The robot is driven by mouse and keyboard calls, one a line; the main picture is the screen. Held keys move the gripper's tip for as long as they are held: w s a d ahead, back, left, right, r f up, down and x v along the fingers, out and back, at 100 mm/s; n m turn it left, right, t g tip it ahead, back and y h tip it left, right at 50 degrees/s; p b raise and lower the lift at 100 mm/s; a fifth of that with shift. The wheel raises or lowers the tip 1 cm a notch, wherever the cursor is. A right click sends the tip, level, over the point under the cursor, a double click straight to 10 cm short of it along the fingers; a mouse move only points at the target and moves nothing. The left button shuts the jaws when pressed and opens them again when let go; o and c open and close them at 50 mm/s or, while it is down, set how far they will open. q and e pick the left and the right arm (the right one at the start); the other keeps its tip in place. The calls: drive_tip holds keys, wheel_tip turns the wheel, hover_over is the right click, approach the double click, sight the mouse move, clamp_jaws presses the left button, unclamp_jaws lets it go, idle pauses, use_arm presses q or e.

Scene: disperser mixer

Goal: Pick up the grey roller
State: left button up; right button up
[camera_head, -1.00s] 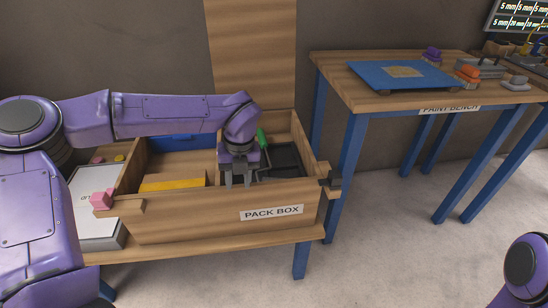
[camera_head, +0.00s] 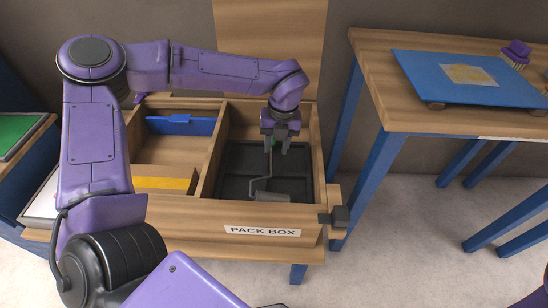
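The grey roller (camera_head: 270,196) lies in the black tray (camera_head: 235,186) in the right compartment of the pack box (camera_head: 190,214). Its bent wire runs back from the roller head to a green handle, mostly hidden behind my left gripper. My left gripper (camera_head: 279,150) points down over the back of the tray, its two fingers apart, with a bit of the green handle showing between or behind them. I cannot tell whether the fingers touch the handle. My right gripper is out of view.
The box's left compartment holds a blue item (camera_head: 180,125) and a yellow-topped block (camera_head: 163,184). A divider (camera_head: 212,155) separates the compartments. A dark latch (camera_head: 340,216) juts from the right front corner. A bench with a blue board (camera_head: 425,75) stands at right.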

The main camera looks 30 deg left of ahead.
sight(271, 163)
use_arm(q)
drive_tip(key=f, duration=0.4)
drive_tip(key=a+f+b, duration=0.1)
drive_tip(key=f, duration=0.1)
drive_tip(key=shift+s+a+f, duration=0.1)
drive_tip(key=shift+s+f, duration=0.2)
drive_tip(key=shift+s, duration=0.05)
clamp_jaws()
drive_tip(key=shift+r, duration=0.1)
